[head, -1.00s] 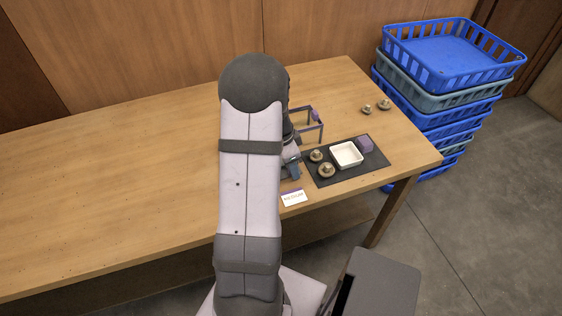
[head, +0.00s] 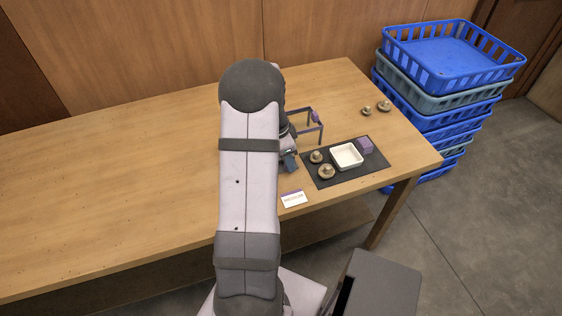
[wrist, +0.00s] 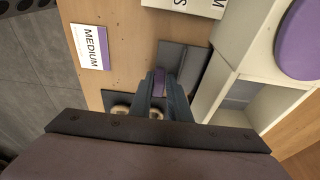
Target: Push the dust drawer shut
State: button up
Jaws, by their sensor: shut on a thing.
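In the wrist view, my gripper (wrist: 160,88) has its dark fingers close together around a small purple piece (wrist: 158,84). I cannot tell whether this piece belongs to the drawer. A flat grey panel (wrist: 184,62) lies just beyond the fingertips, beside a white cabinet (wrist: 222,70); it may be the dust drawer, but how far it stands out is not clear. In the head view my gripper (head: 289,162) is low over the table, left of the dark mat, and my arm hides most of what is around it.
The dark mat (head: 327,181) carries a white tray (head: 347,165), a purple block (head: 366,145) and two mushrooms. A grey frame (head: 312,128) stands behind. A MEDIUM card (head: 294,199) lies in front. Stacked crates (head: 440,90) stand at the right. The table's left is clear.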

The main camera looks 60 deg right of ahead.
jog(key=shift+w+d+f, duration=0.2)
jog(key=shift+w+d, duration=0.2)
jog(key=shift+w, duration=0.05)
jog(key=shift+w+d+f, duration=0.15)
jog(key=shift+w+d, duration=0.25)
jog(key=shift+w, duration=0.05)
jog(key=o, duration=0.8)
jog(key=shift+r, duration=0.1)
jog(key=shift+w, duration=0.1)
jog(key=shift+c, duration=0.3)
jog(key=shift+o, duration=0.2)
jog(key=shift+r, duration=0.1)
jog(key=shift+w+d+r+p, duration=0.1)
jog(key=shift+w+r+p, duration=0.05)
jog(key=shift+r+p, duration=0.35)
jog(key=shift+w+d+r+p, duration=0.15)
jog(key=shift+r+p, duration=0.1)
jog(key=shift+r, duration=0.3)
jog(key=shift+p+v, duration=0.7)
jog(key=shift+v, duration=0.7)
